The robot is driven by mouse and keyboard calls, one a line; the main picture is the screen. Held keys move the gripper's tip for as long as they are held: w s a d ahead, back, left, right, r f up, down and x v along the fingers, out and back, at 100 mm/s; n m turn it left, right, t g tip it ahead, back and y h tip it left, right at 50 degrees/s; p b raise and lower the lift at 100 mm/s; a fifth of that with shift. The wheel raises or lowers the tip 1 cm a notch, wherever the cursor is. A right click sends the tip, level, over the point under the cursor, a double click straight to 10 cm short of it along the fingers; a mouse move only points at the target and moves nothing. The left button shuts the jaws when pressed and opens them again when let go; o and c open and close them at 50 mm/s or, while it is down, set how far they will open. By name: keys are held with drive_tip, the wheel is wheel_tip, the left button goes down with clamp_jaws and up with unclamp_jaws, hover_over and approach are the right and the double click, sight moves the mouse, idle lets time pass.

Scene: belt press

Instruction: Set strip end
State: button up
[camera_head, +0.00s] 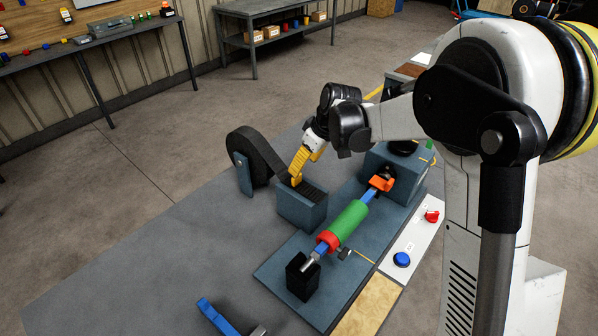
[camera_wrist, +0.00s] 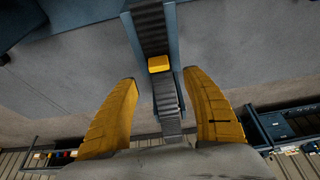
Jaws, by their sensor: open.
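A dark ribbed strip (camera_wrist: 152,28) runs along a channel in the wrist view. A small yellow block (camera_wrist: 158,64) sits on it, roughly between my fingertips. My gripper (camera_wrist: 160,78) is open, its yellow fingers on either side of the strip; I cannot tell whether they touch anything. In the head view, my gripper (camera_head: 296,176) points down at the left end of a blue-grey trough (camera_head: 302,213). A black strip roll (camera_head: 246,148) stands on a bracket just left, its strip running down towards the trough. The fingers partly hide the strip there.
A blue plate (camera_head: 268,272) carries a green roller (camera_head: 348,222) with red and orange collars, and a black block (camera_head: 302,280). Blue (camera_head: 401,260) and red (camera_head: 432,216) buttons are at right. A blue-handled tool (camera_head: 218,318) lies in front. The table's left side (camera_head: 150,255) is clear.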

sight(304, 184)
drive_tip(key=b+x, duration=0.1)
drive_tip(key=x, duration=0.7)
drive_tip(key=shift+b, duration=0.3)
drive_tip(key=shift+d, duration=0.1)
clamp_jaws()
